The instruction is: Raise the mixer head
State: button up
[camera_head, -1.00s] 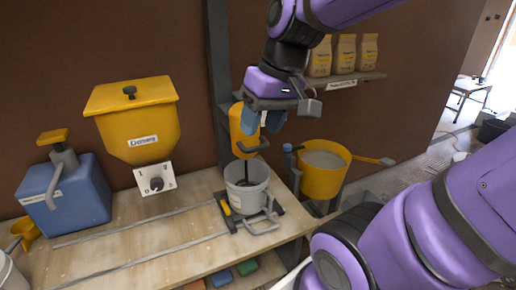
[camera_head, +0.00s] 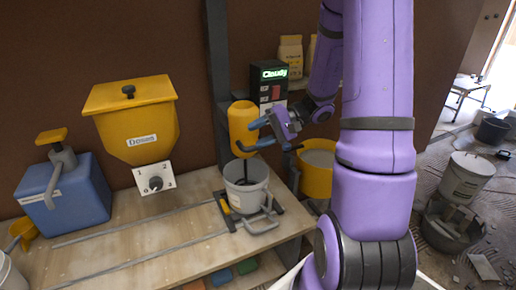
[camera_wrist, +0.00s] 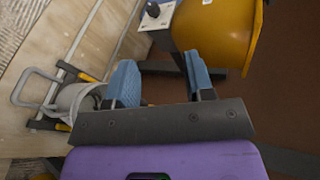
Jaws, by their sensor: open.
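The mixer head (camera_head: 243,122) is a yellow rounded body on the dark upright post in the head view. A dark handle (camera_head: 243,147) sticks out below it. Its shaft goes down into a grey bucket (camera_head: 247,195) on the bench, so the head is low. My gripper (camera_head: 258,134) is open beside the mixer head's right side, close to the handle. I cannot tell whether it touches it. In the wrist view the two blue fingers (camera_wrist: 162,82) are apart, with a dark bar behind them. The bucket shows at left there (camera_wrist: 78,97).
A yellow hopper (camera_head: 133,112) with a dial (camera_head: 155,183) and a blue container (camera_head: 64,200) stand left. A yellow tub (camera_head: 316,170) is right of the bucket. A black box with a green "Cloudy" display (camera_head: 270,82) is behind my gripper. Rails (camera_head: 140,260) cross the bench.

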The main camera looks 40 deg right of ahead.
jog(key=w+d+f+m+t+h, duration=0.1)
jog(key=d+f+m+t+h, duration=0.3)
jog(key=d+f+m+t, duration=0.55)
jog(key=w+f+n, duration=0.1)
jog(key=w, duration=0.2)
jog(key=w+a+f+n+g, duration=0.1)
jog(key=w, duration=0.2)
jog(key=w+a+f+n, duration=0.1)
jog(key=w, duration=0.2)
jog(key=shift+f+n+g, duration=0.15)
jog(key=shift+n+g, duration=0.1)
jog(key=shift+g, duration=0.1)
grip_shut()
